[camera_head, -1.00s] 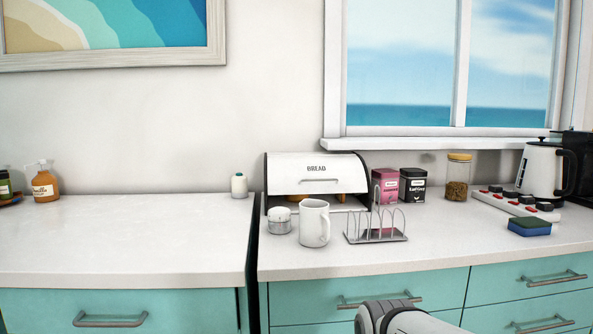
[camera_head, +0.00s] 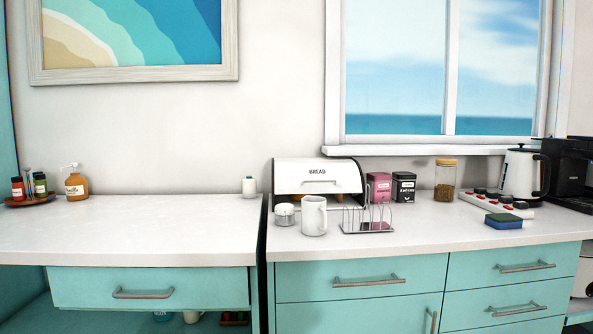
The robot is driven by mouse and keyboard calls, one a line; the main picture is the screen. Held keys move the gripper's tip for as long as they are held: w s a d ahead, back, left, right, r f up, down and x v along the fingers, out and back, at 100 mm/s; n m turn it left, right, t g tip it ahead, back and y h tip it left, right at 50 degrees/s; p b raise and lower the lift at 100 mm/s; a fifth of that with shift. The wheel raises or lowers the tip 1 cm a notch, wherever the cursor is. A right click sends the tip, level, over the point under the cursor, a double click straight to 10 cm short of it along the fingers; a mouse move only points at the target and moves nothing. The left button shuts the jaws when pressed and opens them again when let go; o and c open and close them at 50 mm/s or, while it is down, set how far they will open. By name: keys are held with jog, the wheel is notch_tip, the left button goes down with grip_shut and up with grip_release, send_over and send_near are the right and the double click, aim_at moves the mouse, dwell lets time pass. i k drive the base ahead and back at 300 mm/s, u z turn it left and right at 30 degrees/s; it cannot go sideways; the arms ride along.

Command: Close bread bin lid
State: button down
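The white bread bin (camera_head: 318,176) stands on the right counter against the wall, under the window's left edge. Its lid, marked BREAD, has a thin handle. The lid is raised partway, and a dark gap with something brownish inside shows below its lower edge. A white mug (camera_head: 314,217) and a small lidded white jar (camera_head: 284,214) stand in front of the bin and hide part of the opening. A wire toast rack (camera_head: 367,225) stands in front of its right side. My gripper is not in view.
Pink (camera_head: 379,186) and black (camera_head: 403,187) tins stand right of the bin. Farther right are a glass jar (camera_head: 445,180), a power strip (camera_head: 494,202), a sponge (camera_head: 503,221) and a kettle (camera_head: 520,174). A dark gap (camera_head: 263,225) separates the counters. The left counter (camera_head: 140,232) is mostly clear.

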aim_at(321, 176)
jog(key=z, duration=0.1)
jog(key=i, duration=0.95)
jog(key=u, duration=0.1)
